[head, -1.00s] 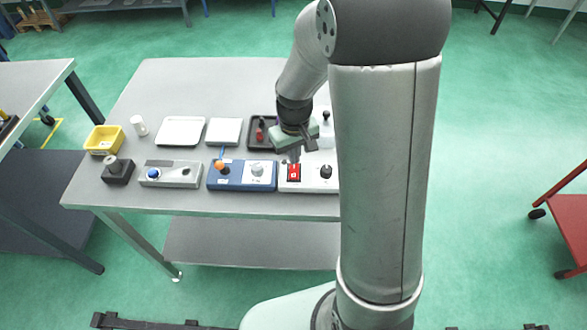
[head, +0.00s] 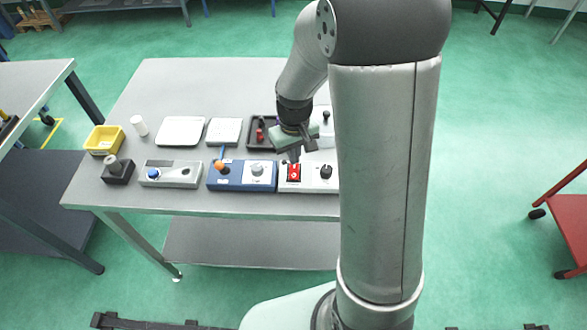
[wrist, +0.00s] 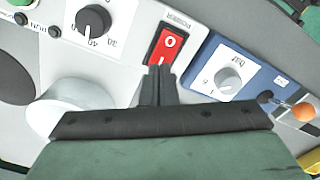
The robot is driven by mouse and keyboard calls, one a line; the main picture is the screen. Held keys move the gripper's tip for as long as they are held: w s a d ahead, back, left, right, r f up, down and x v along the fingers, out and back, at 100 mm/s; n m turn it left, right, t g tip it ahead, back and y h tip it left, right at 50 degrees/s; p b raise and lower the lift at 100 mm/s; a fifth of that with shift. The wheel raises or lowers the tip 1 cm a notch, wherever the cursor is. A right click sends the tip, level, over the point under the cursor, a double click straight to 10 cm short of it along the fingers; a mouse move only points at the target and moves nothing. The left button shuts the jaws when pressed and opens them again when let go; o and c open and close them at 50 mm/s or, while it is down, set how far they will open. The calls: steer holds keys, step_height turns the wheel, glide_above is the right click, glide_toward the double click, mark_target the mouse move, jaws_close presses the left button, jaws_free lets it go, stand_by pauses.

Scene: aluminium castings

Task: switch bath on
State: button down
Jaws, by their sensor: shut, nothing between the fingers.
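The white control panel (head: 310,186) on the bench carries a red rocker switch (head: 294,173) and a black dial knob (head: 326,172). In the wrist view the rocker (wrist: 167,46) shows a white O at its upper end, with a "POWER" label beside it. The black knob (wrist: 93,19) has a scale reading 30 and 40. My gripper (head: 295,158) is shut and empty. In the wrist view its fingertips (wrist: 159,70) are at the rocker's lower end. I cannot tell whether they touch it or which end is pressed down.
A blue box (head: 240,187) with a white dial and an orange-tipped lever stands just left of the panel. Further left are a grey box (head: 170,182) with a blue button and a yellow bin (head: 103,140). A dark tray (head: 257,145) lies behind. My arm hides the bench's right side.

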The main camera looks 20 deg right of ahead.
steer(key=shift+f+b, duration=0.8)
steer(key=shift+f, duration=0.2)
stand_by(0.7)
steer(key=shift+r+p, duration=2.5)
steer(key=shift+r, duration=1.1)
